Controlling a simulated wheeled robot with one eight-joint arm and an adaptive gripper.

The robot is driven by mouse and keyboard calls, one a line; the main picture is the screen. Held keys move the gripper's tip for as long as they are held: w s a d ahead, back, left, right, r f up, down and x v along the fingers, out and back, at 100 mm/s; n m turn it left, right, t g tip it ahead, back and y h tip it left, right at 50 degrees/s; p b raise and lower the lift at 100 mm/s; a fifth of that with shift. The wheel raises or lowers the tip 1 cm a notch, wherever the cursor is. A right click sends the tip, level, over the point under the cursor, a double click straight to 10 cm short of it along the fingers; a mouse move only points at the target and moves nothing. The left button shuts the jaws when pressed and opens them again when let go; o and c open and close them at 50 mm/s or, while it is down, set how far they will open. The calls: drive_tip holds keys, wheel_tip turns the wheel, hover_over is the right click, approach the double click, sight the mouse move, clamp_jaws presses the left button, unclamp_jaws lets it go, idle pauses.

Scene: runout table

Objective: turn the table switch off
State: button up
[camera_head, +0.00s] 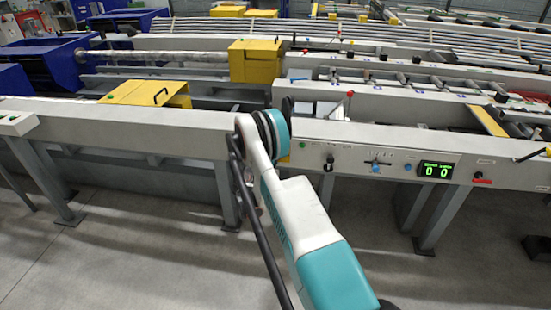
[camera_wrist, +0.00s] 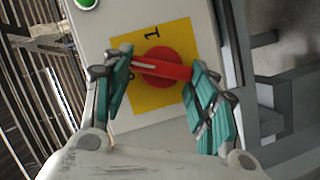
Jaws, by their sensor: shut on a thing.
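The table switch is a red rotary knob (camera_wrist: 163,68) with a bar-shaped handle, on a yellow plate (camera_wrist: 150,103) in the wrist view. A black "1" is printed on the plate above the knob. The handle lies roughly across the picture, tilted slightly down to the right, not pointing at the "1". My gripper (camera_wrist: 157,72) has one teal finger at each end of the handle and is shut on it. In the head view my arm hides the gripper, and I cannot make out the switch.
A green button (camera_wrist: 87,3) sits on the same grey panel. In the head view a long grey table beam (camera_head: 110,125) runs left; a control panel with a green display (camera_head: 436,170) is to the right. Yellow covers (camera_head: 255,60) stand behind.

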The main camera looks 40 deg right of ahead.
drive_tip(key=n+h, duration=0.1)
drive_tip(key=n, duration=0.1)
drive_tip(key=n+h, duration=0.1)
drive_tip(key=n, duration=0.1)
drive_tip(key=shift+w+a+f+n, duration=0.1)
drive_tip(key=shift+f+n, duration=0.3)
idle(0.4)
drive_tip(key=o, duration=1.1)
drive_tip(key=shift+c, duration=0.2)
drive_tip(key=v, duration=0.7)
drive_tip(key=shift+a, duration=0.25)
drive_tip(key=shift+f, duration=0.1)
